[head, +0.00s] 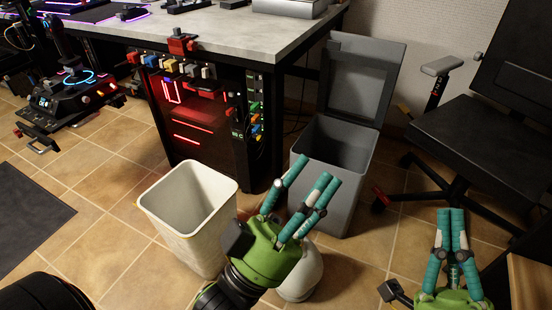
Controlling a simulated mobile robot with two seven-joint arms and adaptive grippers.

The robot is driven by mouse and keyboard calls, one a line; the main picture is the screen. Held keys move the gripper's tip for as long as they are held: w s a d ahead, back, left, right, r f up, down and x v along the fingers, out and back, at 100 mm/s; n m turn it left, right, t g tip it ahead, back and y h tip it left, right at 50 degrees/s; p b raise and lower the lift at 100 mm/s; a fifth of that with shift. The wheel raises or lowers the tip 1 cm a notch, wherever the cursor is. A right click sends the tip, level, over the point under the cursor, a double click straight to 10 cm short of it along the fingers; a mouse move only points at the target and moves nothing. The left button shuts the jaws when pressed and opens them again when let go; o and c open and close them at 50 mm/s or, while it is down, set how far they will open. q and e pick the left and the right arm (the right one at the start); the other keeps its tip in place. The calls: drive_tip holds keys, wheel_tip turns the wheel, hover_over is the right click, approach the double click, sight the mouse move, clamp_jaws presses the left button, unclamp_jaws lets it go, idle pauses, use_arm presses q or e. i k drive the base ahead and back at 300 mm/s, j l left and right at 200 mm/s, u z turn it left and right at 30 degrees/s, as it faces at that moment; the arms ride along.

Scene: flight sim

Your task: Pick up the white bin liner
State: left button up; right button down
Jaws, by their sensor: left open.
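The white bin liner (205,240) is a tall, open-topped, rectangular tub standing upright on the tiled floor, left of my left gripper. Its rim and inner walls show, and the inside looks empty. My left gripper (316,168) is open and empty, its teal fingers pointing up and right. It appears just right of the liner's right side, in front of the grey bin. I cannot tell its exact height or distance. My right gripper (450,211) is at the lower right, away from the liner, its fingers close together. I cannot tell whether it is shut.
A grey bin (335,190) with its lid raised stands behind my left gripper. A desk (215,30) with a red-lit computer case below is behind the liner. An office chair (500,135) is at the right. A joystick stand (70,95) is at the left.

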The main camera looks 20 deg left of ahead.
sight(191, 206)
drive_tip(key=u, duration=1.5)
